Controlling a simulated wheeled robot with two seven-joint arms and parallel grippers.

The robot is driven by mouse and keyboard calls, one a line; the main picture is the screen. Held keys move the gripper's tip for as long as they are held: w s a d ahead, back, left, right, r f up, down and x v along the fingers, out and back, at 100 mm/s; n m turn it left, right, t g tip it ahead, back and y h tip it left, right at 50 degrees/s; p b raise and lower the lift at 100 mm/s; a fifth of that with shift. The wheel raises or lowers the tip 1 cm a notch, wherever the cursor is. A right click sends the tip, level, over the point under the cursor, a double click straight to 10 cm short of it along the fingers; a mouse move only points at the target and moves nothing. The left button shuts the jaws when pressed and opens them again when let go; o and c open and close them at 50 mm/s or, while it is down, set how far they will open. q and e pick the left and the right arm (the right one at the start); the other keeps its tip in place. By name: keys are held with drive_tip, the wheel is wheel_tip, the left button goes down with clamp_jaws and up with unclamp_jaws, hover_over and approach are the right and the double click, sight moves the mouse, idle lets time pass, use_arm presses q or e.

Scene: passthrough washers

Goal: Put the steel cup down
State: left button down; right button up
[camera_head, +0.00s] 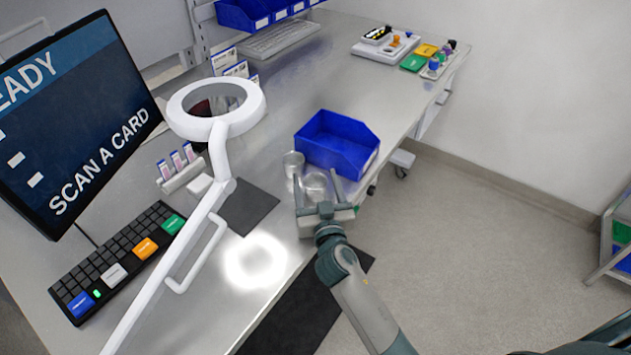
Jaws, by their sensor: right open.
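A round silver steel cup (316,185) stands on the steel bench, just in front of the blue bin. My right gripper (315,180) is open, with one finger on each side of this cup. I cannot tell whether the fingers touch it. A second round, silvery cup-like thing (293,160) stands just behind and to the left, near the bin's left corner. The gripper's palm hides part of the bench close to the front edge. My left gripper is not in view.
The blue bin (338,143) stands close beyond the gripper. A white ring lamp (217,110) on an arm rises at left over the bench (285,95). Small coloured items (425,50) sit at the far end.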

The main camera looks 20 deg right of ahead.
drive_tip(key=s+b, duration=0.1)
drive_tip(key=s, duration=0.2)
drive_tip(key=s+a+b, duration=0.1)
drive_tip(key=s, duration=0.3)
drive_tip(key=s+b, duration=0.1)
drive_tip(key=s, duration=0.2)
drive_tip(key=shift+s+a+f, duration=0.2)
drive_tip(key=shift+s+r, duration=0.15)
drive_tip(key=shift+s, duration=0.5)
